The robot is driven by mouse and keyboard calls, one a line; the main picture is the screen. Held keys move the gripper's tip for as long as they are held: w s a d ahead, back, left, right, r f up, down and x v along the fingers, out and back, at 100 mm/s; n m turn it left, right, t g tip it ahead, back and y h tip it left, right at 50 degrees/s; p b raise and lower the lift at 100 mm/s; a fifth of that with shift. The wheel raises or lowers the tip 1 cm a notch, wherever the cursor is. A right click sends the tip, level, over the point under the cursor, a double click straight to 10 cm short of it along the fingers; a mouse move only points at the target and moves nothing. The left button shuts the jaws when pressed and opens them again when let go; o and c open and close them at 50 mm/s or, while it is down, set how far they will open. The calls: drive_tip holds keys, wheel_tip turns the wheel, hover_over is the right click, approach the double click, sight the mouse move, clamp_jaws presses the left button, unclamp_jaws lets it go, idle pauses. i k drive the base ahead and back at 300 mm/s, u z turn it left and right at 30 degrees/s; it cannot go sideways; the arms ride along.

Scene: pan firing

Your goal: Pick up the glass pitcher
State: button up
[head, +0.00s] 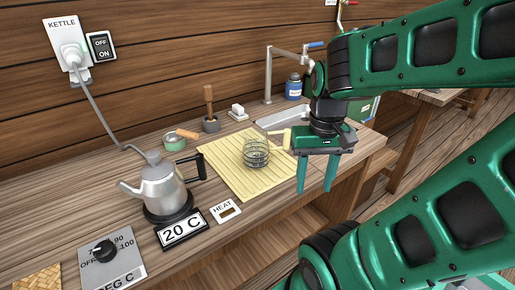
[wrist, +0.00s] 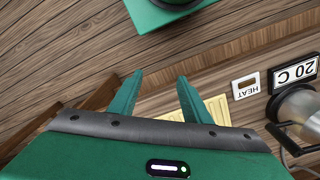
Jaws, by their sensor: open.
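The glass pitcher (head: 256,154) is clear with dark ring lines and what looks like a pale handle at its upper right. It stands upright on a yellow slatted mat (head: 228,170) on the wooden counter. My gripper (head: 315,187) is open and empty, its green fingers pointing down to the right of the pitcher, apart from it, near the counter's front edge. In the wrist view my gripper (wrist: 160,78) has nothing between its fingers. A strip of the mat (wrist: 216,108) shows behind a finger there; the pitcher is not visible in that view.
A silver kettle (head: 163,188) stands on its base left of the mat, behind a 20 C display (head: 181,230) and a HEAT label (head: 225,210). A green bowl (head: 176,143), a mortar (head: 210,124) and a sink (head: 282,118) lie behind the mat.

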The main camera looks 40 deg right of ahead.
sight(256, 149)
drive_tip(key=z, duration=1.45)
drive_tip(key=k, duration=0.85)
drive_tip(key=z, duration=0.25)
drive_tip(key=i, duration=0.45)
drive_tip(key=u, duration=0.05)
